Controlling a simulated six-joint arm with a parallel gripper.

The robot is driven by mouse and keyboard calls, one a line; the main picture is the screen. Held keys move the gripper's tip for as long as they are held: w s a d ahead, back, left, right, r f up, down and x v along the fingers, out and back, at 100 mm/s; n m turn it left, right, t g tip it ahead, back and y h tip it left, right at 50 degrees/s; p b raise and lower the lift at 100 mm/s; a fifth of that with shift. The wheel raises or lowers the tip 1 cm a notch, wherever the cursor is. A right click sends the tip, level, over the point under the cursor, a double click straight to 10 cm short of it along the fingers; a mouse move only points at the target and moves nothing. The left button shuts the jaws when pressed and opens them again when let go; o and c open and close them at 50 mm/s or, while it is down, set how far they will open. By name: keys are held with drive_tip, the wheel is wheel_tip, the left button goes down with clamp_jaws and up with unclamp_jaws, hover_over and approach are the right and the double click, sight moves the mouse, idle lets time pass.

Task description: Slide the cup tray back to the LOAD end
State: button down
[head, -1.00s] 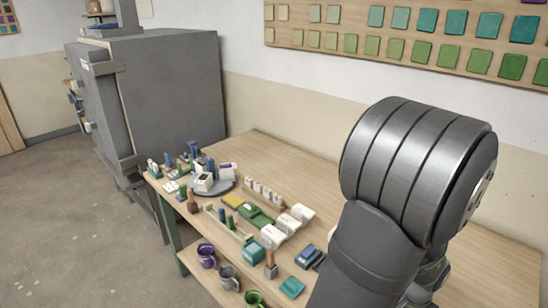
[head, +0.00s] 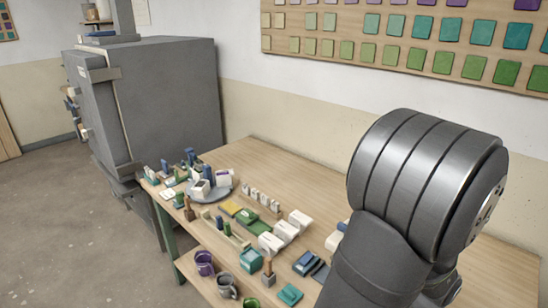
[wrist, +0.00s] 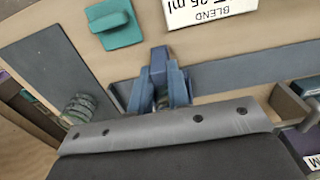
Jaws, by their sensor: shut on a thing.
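In the wrist view my gripper (wrist: 160,78) is shut on a blue upright piece (wrist: 158,62) that stands beside a long grey-blue strip (wrist: 235,72). I cannot tell whether this piece belongs to the cup tray. The tray itself and a LOAD marking cannot be made out. A white label (wrist: 210,10) reading "BLEND" and "25 ml" lies upside down beyond the strip. In the head view my arm hides my gripper.
A teal block (head: 290,294) and blue blocks (head: 306,259) stand on the wooden table (head: 262,157). Purple (head: 204,263) and grey mugs (head: 227,285) are at the lower edge. White boxes (head: 284,231) and a round grey turntable (head: 222,191) stand farther back. A grey kiln (head: 170,100) is beyond.

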drive_tip(key=shift+s+d, duration=1.85)
drive_tip(key=shift+d, duration=0.1)
drive_tip(key=c, duration=1.5)
unclamp_jaws()
drive_tip(key=shift+o, duration=0.2)
wheel_tip(320, 180, up, 7)
drive_tip(key=shift+a+f, duration=0.1)
wheel_tip(320, 180, down, 7)
drive_tip(key=shift+f, duration=0.1)
drive_tip(key=shift+w+a+r, duration=0.2)
drive_tip(key=shift+w+a, duration=0.2)
